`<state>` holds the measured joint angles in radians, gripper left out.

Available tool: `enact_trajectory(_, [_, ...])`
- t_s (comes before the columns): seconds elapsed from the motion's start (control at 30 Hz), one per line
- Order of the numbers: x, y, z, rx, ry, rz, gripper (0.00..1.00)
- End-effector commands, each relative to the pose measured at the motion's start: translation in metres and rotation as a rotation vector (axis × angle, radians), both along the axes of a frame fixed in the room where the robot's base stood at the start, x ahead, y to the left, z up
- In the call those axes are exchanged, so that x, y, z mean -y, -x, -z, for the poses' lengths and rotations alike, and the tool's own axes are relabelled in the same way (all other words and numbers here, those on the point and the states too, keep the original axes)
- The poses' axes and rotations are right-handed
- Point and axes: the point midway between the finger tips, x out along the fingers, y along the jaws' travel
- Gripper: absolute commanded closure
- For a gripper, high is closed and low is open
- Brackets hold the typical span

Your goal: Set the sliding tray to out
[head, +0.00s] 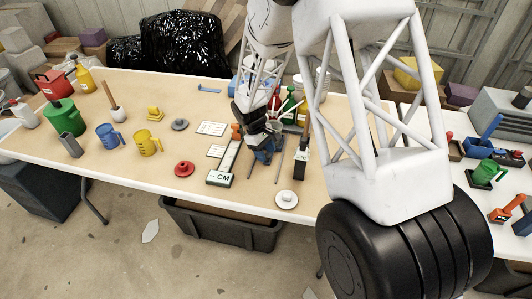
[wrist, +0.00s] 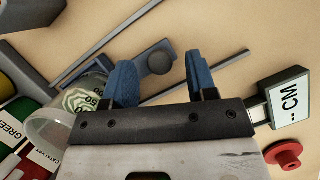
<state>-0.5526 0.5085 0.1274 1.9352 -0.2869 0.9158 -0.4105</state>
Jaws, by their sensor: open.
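A small grey plate with a round dark knob, which looks like the sliding tray (wrist: 153,63), lies between two thin grey rails (wrist: 222,64) in the wrist view. My gripper (wrist: 160,78) has its two blue fingers apart, one on each side of the plate and knob in the picture. I cannot tell whether either finger touches it. In the head view my gripper (head: 263,156) is low over the table between the rails (head: 279,168), and it hides most of the tray there.
A red disc (head: 184,169) and a white disc (head: 287,200) lie nearby. Bottles and a clear cup (wrist: 52,128) crowd the wrist view's left.

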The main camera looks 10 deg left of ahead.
Motion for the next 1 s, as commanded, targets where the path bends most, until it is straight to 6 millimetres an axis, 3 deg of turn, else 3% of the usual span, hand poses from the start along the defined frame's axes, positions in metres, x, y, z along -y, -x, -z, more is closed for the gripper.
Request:
enact_trajectory(0.43, [0.0028,0.0009,0.0071,0.0,-0.001,0.0,0.48])
enact_trajectory(0.8, [0.0028,0.0009,0.007,0.0,-0.001,0.0,1.0])
enact_trajectory(1.0, [0.0027,0.0019,0.0069,0.0,-0.001,0.0,1.0])
